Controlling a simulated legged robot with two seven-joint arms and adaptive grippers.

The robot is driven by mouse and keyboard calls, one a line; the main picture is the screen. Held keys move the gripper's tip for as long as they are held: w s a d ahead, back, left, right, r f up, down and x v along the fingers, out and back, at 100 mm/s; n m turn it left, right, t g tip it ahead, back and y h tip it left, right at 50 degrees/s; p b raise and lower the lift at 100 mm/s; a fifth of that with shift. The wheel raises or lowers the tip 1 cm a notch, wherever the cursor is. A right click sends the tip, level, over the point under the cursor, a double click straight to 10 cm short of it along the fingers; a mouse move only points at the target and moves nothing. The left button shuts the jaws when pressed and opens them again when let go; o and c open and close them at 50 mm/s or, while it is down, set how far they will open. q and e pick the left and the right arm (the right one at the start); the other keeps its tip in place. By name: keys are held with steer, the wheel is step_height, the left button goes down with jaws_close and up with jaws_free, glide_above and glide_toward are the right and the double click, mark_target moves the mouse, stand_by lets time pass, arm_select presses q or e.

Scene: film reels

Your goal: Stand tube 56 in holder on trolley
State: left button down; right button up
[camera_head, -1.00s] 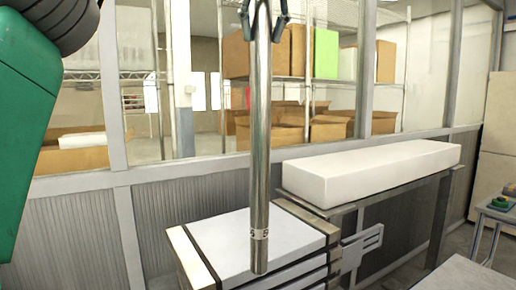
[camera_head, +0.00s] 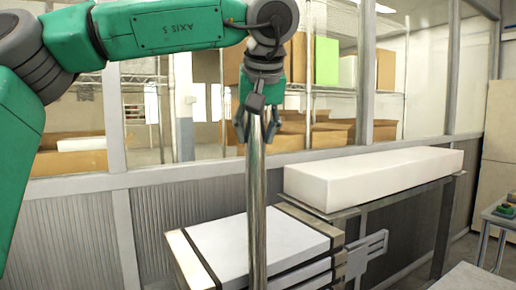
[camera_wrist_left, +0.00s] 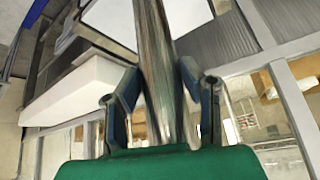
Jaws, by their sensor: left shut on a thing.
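A long shiny metal tube (camera_head: 257,215) hangs upright in the head view, in front of a white-topped trolley-like unit with dark bands. My left gripper (camera_head: 257,133) is shut on the tube near its upper part. The tube's lower end runs out of the bottom of the head view. In the left wrist view the tube (camera_wrist_left: 160,70) runs between the two fingers of my left gripper (camera_wrist_left: 160,90). No number is visible on the tube now. I cannot make out a holder. My right gripper is not in view.
The white-topped unit (camera_head: 215,245) stands low in the centre. A long white block (camera_head: 375,173) lies on a narrow metal table behind it to the right. A window wall with shelves and boxes is behind. A small table (camera_head: 500,218) stands at the far right.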

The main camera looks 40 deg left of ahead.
mark_target(250, 146)
arm_select(q)
steer(key=f, duration=0.1)
steer(key=a+f, duration=0.1)
steer(key=shift+a+f, duration=0.3)
steer(key=shift+f, duration=0.05)
steer(key=shift+d+r, duration=0.1)
steer(key=shift+d, duration=0.2)
steer(key=c, duration=1)
jaws_free()
steer(key=shift+d, duration=0.2)
steer(key=shift+c, duration=0.2)
steer(key=shift+d, duration=0.25)
steer(key=shift+r, duration=0.15)
steer(key=shift+s+r, duration=0.15)
steer(key=shift+r, duration=0.1)
steer(key=shift+o, duration=0.3)
steer(key=v, duration=1.1)
steer(key=shift+d+p, duration=0.15)
steer(key=shift+p, duration=0.2)
